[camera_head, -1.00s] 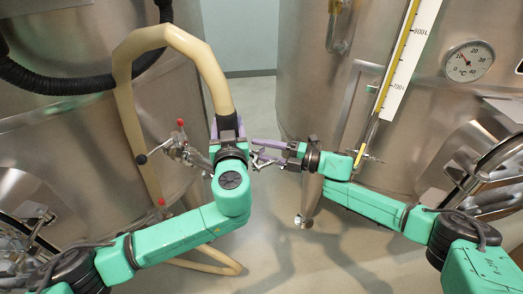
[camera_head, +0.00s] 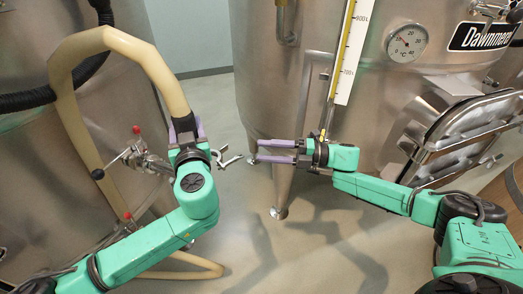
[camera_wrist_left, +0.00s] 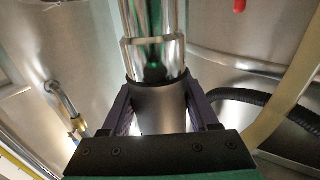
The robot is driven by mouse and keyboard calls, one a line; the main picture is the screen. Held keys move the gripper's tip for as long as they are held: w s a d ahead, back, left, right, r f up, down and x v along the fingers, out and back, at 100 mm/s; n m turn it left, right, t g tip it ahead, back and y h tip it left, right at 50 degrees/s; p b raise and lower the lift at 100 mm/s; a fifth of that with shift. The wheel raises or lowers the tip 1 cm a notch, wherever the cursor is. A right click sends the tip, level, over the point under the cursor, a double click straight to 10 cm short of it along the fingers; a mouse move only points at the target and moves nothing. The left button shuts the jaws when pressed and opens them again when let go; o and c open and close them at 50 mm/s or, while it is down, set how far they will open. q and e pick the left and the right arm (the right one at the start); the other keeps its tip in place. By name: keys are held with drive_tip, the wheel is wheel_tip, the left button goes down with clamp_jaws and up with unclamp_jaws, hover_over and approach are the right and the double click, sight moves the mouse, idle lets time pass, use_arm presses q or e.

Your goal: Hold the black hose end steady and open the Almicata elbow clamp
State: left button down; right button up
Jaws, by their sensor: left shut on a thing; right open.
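The black hose end (camera_head: 184,126) is a dark cuff on a thick beige hose (camera_head: 150,66). My left gripper (camera_head: 187,136) is shut around it; the left wrist view also shows the dark cuff (camera_wrist_left: 160,106) between the fingers, meeting a shiny metal pipe (camera_wrist_left: 155,22). A silver clamp (camera_head: 228,159) sticks out to the right of my left gripper, its parts looking spread apart; its inner side is hidden by my gripper. My right gripper (camera_head: 256,151) is open and empty, its fingers pointing left, just right of the clamp with a small gap.
A steel vat stands on the left (camera_head: 25,150) and another on the right (camera_head: 270,80), with a dial gauge (camera_head: 407,42), a scale and a hatch (camera_head: 465,135). A valve with a red-tipped lever (camera_head: 137,150) is left of my left gripper.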

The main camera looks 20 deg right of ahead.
use_arm(q)
drive_tip(key=shift+c, duration=0.4)
unclamp_jaws()
